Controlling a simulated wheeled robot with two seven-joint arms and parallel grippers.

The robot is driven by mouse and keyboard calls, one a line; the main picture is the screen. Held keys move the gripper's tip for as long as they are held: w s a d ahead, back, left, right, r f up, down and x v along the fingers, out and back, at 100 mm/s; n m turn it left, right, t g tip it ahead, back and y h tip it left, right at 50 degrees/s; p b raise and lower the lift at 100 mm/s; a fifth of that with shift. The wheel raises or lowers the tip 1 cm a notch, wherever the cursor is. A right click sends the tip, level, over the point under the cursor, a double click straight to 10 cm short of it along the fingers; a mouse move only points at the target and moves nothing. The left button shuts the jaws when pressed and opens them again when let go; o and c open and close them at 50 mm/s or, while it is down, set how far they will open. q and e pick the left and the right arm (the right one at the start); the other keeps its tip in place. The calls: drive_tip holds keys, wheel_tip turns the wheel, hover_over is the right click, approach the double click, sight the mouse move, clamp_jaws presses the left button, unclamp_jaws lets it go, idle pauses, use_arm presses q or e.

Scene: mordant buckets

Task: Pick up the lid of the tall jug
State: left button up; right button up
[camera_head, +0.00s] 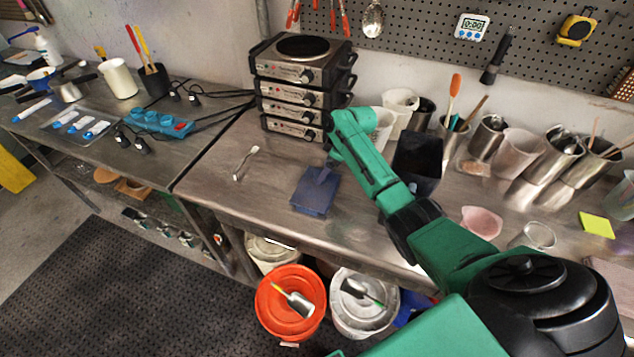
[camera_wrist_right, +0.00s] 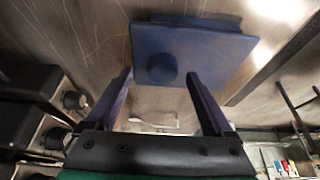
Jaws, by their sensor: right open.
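A flat, square blue lid (camera_head: 313,198) with a round knob lies on the steel bench near its front edge; I take it to be the jug lid. In the right wrist view the lid (camera_wrist_right: 215,52) fills the upper middle, with its knob (camera_wrist_right: 157,68) between the fingertips. My right gripper (camera_wrist_right: 160,74) is open, one purple finger on each side of the knob; I cannot tell whether they touch it. In the head view my right gripper (camera_head: 328,166) is over the lid's back edge, partly hidden by its own arm. A dark square container (camera_head: 418,160) stands behind my right arm. My left gripper is not in view.
Stacked hot plates (camera_head: 300,85) stand close behind the lid. A small white handle-like item (camera_head: 244,163) lies to its left. Steel beakers (camera_head: 487,138) and a pink dish (camera_head: 482,221) are at the right. An orange bucket (camera_head: 290,305) stands below the bench. Bench left of the lid is mostly clear.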

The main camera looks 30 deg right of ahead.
drive_tip(key=shift+w+a+f, duration=0.15)
drive_tip(key=shift+a+f, duration=0.1)
drive_tip(key=shift+f, duration=0.3)
drive_tip(key=shift+a+f, duration=0.2)
drive_tip(key=shift+f, duration=0.05)
drive_tip(key=shift+d, duration=0.1)
clamp_jaws()
